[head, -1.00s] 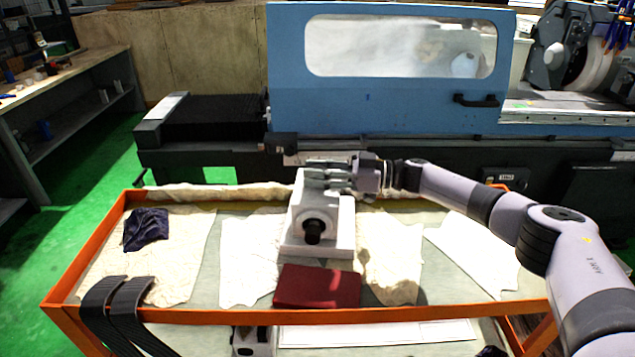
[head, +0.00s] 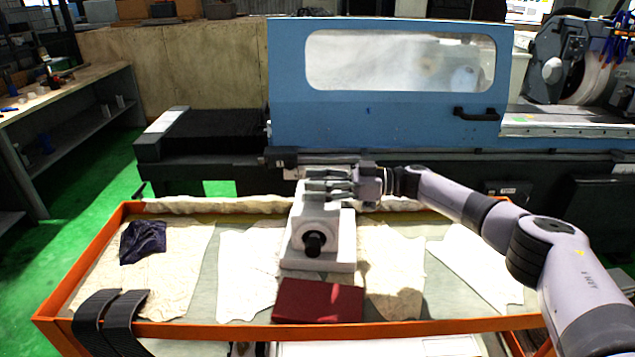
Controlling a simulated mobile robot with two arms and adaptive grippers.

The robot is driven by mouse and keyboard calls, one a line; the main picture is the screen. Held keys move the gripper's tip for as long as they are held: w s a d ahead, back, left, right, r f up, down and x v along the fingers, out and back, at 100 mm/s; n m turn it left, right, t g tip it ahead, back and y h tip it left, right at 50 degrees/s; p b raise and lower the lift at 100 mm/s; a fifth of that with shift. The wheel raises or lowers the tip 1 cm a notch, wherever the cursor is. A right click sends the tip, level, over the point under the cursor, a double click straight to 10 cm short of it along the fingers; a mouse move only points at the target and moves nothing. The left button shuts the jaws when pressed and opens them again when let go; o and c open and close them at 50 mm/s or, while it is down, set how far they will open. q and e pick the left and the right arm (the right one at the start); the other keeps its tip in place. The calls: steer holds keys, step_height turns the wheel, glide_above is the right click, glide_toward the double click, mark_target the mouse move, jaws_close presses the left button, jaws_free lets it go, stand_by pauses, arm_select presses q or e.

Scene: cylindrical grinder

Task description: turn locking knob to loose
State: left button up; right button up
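A pale grey-white block-like unit (head: 341,240) stands on the orange-framed cart, with a round black knob (head: 313,243) on its front face. I cannot tell whether this is the locking knob or which setting it is at. My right gripper (head: 322,188) reaches in from the right, over the top of the unit, with its fingers pointing left. The fingers cover the top of the unit, so what lies between or under them is hidden. I cannot tell whether they touch it or hold anything. My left gripper is not in view.
A dark red box (head: 318,301) lies in front of the unit. A dark blue cloth (head: 143,242) lies at the cart's left. The orange rim (head: 250,333) borders the cart. The blue grinder door (head: 390,105) stands behind. Pale cloths cover much of the cart top.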

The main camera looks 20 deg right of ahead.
steer(key=shift+o, duration=0.4)
steer(key=shift+f, duration=0.1)
steer(key=shift+s+d, duration=0.1)
steer(key=shift+d, duration=0.1)
steer(key=v, duration=1.1)
steer(key=shift+d, duration=0.3)
steer(key=shift+s, duration=0.1)
